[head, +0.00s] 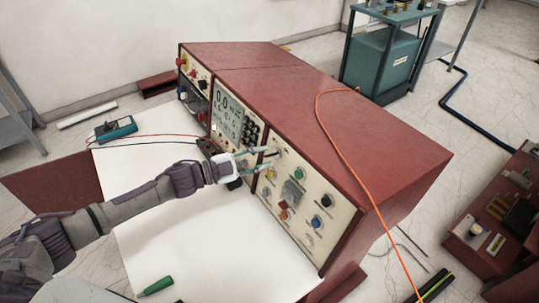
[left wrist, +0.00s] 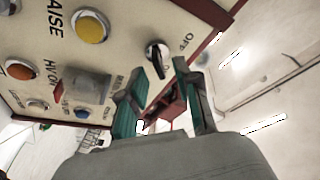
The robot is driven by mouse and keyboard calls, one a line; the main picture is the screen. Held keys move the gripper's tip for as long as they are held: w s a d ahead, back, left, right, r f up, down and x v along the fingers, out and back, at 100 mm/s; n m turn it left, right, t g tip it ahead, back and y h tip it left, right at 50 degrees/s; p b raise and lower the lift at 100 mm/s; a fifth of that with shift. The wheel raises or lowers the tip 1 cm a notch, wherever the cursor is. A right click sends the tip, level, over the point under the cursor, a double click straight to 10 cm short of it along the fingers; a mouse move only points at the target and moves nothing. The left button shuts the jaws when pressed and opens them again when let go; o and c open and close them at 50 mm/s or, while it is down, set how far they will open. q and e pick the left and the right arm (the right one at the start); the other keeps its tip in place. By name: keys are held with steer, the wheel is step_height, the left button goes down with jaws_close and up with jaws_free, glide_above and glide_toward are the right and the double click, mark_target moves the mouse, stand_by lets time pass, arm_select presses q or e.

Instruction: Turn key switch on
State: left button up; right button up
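The key switch (left wrist: 157,54) is a small dark knob on the cream control panel in the left wrist view, with a label reading OFF to its right. My left gripper (left wrist: 161,72) is open, its two teal fingers apart, and the switch shows just beyond the gap between the tips. I cannot tell whether a finger touches it. In the head view my left gripper (head: 266,157) is at the upper left part of the right-hand control panel (head: 300,237), and the fingers cover the switch area. My right gripper is not in view.
The panel carries a yellow button (left wrist: 91,26), an orange button (left wrist: 19,69) and several other controls near the fingers. The red cabinet (head: 320,110) stands behind.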

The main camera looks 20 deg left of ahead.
arm_select(q)
steer(key=v, duration=0.9)
steer(key=shift+a, duration=0.1)
